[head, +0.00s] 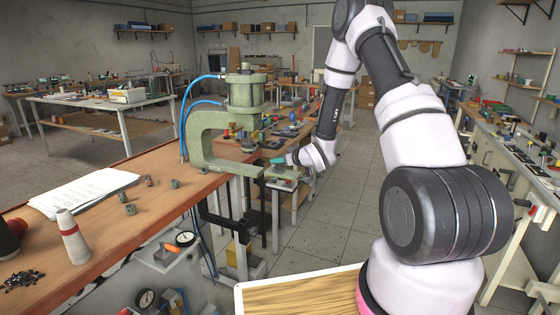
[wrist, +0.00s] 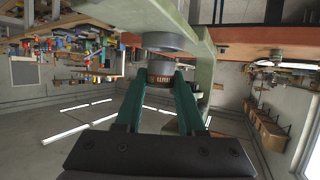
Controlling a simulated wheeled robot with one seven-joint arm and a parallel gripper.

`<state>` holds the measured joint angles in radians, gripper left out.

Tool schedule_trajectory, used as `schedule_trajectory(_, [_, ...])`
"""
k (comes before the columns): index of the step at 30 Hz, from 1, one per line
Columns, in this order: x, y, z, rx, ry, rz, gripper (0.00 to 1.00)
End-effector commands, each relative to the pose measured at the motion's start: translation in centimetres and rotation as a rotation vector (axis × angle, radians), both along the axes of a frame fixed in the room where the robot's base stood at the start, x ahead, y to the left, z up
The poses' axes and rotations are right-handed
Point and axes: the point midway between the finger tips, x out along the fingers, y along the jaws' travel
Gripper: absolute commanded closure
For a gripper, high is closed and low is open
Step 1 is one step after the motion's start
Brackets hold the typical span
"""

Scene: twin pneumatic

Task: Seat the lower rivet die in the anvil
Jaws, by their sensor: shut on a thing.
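The wrist view appears upside down. There the die lines up closely with the grey round anvil (wrist: 167,42) on the press's green frame. A narrow lighter part shows between them; I cannot tell whether they touch. In the head view my gripper (head: 279,161) is by the lower arm of the green press (head: 205,140). The die is too small to make out there.
The press stands at the edge of a wooden bench (head: 160,178). Several small dies (head: 130,209), a paper stack (head: 85,190) and a white cone (head: 73,238) lie on it. Blue hoses (head: 190,110) run to the press. The aisle floor (head: 335,215) is open.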

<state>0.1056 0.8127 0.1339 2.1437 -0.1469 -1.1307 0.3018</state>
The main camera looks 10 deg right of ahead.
Motion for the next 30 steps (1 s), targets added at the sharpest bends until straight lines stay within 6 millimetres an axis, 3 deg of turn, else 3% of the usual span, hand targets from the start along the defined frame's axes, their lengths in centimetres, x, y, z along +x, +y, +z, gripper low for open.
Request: schedule_trajectory(30, [0.05, -0.04, -0.59, 0.000, -0.001, 0.000, 1.00])
